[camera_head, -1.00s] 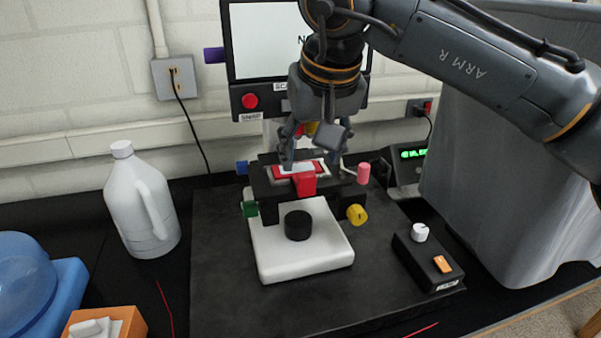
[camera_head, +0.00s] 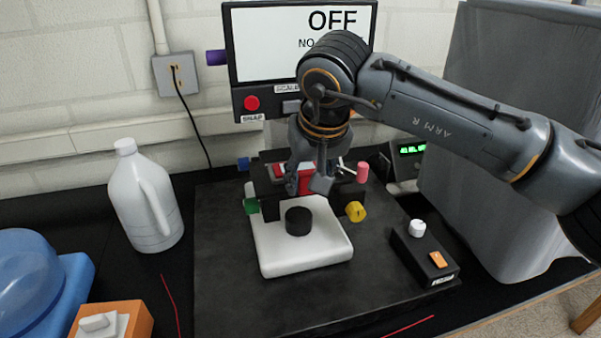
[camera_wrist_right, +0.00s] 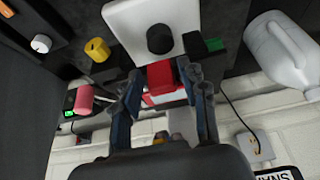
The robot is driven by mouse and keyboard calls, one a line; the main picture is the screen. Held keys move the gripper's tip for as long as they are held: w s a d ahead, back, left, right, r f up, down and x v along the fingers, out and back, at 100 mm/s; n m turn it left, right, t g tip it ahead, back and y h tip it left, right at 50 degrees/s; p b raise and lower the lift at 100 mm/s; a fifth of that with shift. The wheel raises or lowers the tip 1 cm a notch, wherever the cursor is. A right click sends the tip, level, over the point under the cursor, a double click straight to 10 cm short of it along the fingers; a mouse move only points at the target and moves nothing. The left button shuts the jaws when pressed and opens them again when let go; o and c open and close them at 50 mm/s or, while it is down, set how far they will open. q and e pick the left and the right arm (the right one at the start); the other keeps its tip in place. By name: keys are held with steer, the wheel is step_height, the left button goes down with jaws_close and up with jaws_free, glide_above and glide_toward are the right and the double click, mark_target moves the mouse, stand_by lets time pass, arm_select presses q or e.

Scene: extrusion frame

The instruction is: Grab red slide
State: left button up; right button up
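The red slide (camera_head: 305,183) sits on the dark stage of the microscope (camera_head: 328,260), its red end facing the front. My right gripper (camera_head: 307,188) points down over the front of the stage, one finger on each side of that red end. In the right wrist view the red end (camera_wrist_right: 160,75) shows between the two fingertips (camera_wrist_right: 159,70), which look open with small gaps beside it. A pale label area of the slide lies behind the red end. The gripper hides part of the stage. My left gripper is not in view.
Yellow (camera_head: 355,211), green (camera_head: 251,206) and pink (camera_head: 362,172) knobs stick out around the stage. A monitor (camera_head: 290,45) stands behind. A white jug (camera_head: 143,200) is at left, a control box (camera_head: 424,255) at right.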

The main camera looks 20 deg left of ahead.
jaws_close()
steer(key=shift+r, duration=0.1)
